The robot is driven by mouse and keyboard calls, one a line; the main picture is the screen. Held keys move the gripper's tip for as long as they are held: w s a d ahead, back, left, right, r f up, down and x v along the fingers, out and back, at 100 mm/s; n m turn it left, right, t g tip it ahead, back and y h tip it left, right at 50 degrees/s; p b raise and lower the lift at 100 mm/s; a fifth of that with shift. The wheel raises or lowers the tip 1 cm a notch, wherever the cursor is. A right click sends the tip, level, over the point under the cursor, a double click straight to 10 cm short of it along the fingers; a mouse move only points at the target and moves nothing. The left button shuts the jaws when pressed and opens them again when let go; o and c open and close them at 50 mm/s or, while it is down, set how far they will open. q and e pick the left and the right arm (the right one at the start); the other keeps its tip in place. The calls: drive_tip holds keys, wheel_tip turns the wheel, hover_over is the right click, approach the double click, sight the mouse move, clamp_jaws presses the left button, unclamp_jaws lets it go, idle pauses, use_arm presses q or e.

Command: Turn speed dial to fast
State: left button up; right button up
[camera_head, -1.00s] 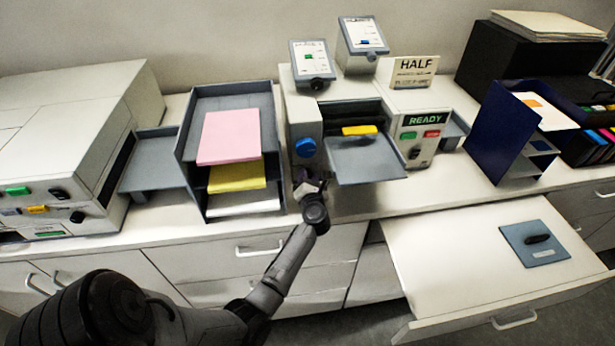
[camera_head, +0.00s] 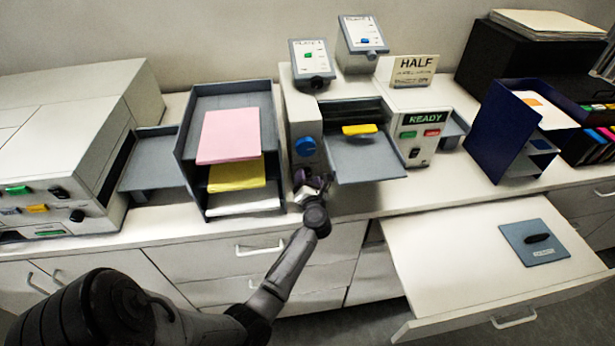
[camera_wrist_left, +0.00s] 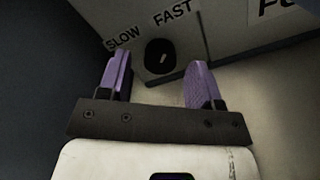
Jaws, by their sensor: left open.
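The speed dial (camera_wrist_left: 160,56) is a black round knob on a pale panel in the left wrist view, below the printed words SLOW and FAST. A small light mark shows on it, but its setting is not clear. My left gripper (camera_wrist_left: 158,78) is open, its purple fingers apart to either side below the dial, with nothing between them. In the head view the left gripper (camera_head: 314,182) is low at the front of the grey-white machine (camera_head: 304,118), below its blue knob (camera_head: 305,147). The speed dial cannot be made out there. My right gripper is not in view.
A paper tray rack (camera_head: 183,150) stands close left of the left gripper. A grey output tray (camera_head: 368,160) with a yellow piece juts out to its right. An open drawer (camera_head: 440,245) extends from the counter at the lower right.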

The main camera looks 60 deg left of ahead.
use_arm(q)
drive_tip(key=v, duration=1)
drive_tip(key=shift+s+d+f+b, duration=0.1)
drive_tip(key=shift+d+f+b, duration=0.05)
drive_tip(key=shift+d+b, duration=0.2)
drive_tip(key=shift+v, duration=0.85)
